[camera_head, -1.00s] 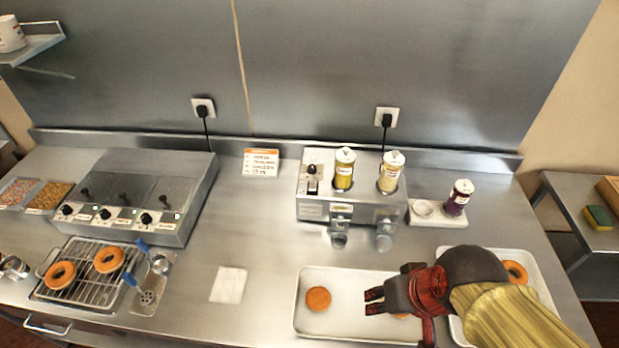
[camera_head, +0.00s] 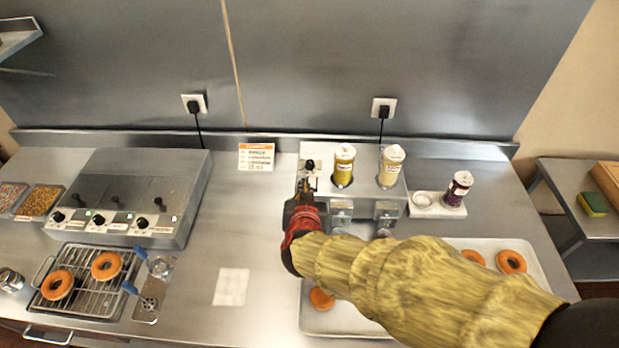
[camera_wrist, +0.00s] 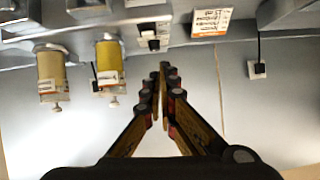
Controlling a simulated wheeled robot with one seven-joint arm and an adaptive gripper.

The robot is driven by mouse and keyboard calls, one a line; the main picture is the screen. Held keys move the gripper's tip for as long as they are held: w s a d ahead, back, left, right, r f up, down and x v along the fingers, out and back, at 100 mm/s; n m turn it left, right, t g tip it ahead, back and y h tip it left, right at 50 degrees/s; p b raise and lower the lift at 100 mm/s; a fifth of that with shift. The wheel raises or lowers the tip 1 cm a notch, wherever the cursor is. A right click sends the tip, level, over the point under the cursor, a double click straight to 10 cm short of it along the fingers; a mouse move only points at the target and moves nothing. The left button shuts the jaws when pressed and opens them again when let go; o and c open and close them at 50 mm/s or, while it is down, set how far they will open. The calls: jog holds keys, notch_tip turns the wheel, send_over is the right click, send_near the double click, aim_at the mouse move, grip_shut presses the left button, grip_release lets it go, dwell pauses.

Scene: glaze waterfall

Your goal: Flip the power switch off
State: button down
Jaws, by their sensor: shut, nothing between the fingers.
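The steel glaze machine (camera_head: 392,203) stands in the middle of the counter, holding two bottles of yellowish glaze. A small black knob (camera_head: 310,165) is on its left panel. The power switch (camera_wrist: 152,41) shows in the wrist view as a small dark and white part on the machine's face; its position cannot be told. In the wrist view the closed fingertips (camera_wrist: 165,70) are just short of the switch.
A tray of donuts (camera_head: 490,262) lies to the right under my arm. A purple-labelled jar (camera_head: 457,188) stands right of the machine. A fryer unit (camera_head: 128,200) and a donut rack (camera_head: 84,285) are left. The counter between fryer and machine is mostly clear.

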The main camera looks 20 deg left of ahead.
jog(key=shift+w+d+r+t+h, duration=0.3)
jog(key=shift+w+d+r+t, duration=0.15)
jog(key=shift+d+r, duration=0.25)
jog(key=shift+w, duration=0.1)
jog(key=b, duration=0.3)
send_over(312, 180)
jog(key=s+d, duration=0.1)
jog(key=s, duration=0.2)
notch_tip(312, 180, down, 4)
jog(key=shift+s+f, duration=0.1)
notch_tip(312, 180, down, 2)
jog(key=shift+f, duration=0.1)
jog(key=shift+f+b, duration=0.45)
jog(key=shift+f, duration=0.35)
